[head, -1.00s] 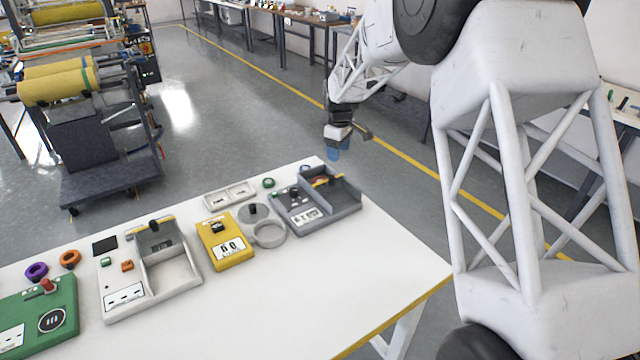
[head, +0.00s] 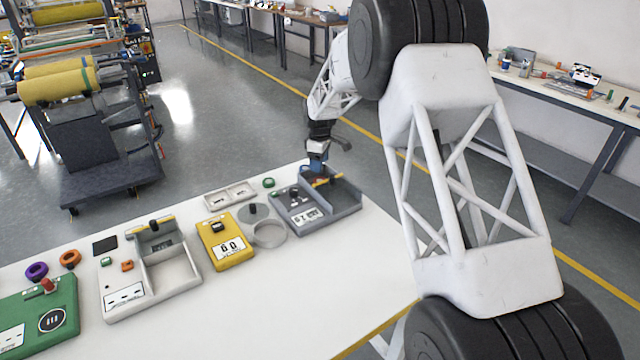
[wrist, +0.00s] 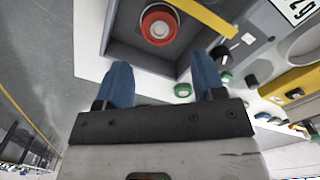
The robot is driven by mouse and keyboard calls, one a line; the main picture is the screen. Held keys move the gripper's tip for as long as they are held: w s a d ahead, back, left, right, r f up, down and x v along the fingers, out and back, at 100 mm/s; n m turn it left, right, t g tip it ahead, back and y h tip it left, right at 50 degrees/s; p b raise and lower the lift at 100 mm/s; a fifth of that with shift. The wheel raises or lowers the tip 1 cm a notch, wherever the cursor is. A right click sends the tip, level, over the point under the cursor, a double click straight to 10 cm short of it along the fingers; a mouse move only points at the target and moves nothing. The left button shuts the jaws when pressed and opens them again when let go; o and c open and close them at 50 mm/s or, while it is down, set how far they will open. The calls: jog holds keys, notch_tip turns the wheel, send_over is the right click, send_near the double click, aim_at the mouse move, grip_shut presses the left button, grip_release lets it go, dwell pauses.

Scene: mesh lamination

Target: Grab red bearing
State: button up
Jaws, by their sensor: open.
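The red bearing (wrist: 159,26) is a red ring with a pale centre. In the wrist view it lies in a compartment of the grey tray (wrist: 183,61), ahead of my fingertips. My gripper (wrist: 163,75) is open, with its two blue fingers apart and nothing between them. In the head view my gripper (head: 317,164) hangs over the far end of the grey tray (head: 341,217). It hides the bearing there, and I cannot tell the exact height between them.
A yellow bar (wrist: 205,18) crosses the tray beside the bearing. A green ring (head: 268,183) lies just left of the tray. A yellow box (head: 226,242), a clear round dish (head: 269,235) and a white tray (head: 173,270) stand further left. The table's front right is clear.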

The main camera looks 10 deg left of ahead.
aim_at(320, 180)
jog(key=shift+f, duration=1.15)
jog(key=shift+f, duration=2.6)
jog(key=c, duration=0.7)
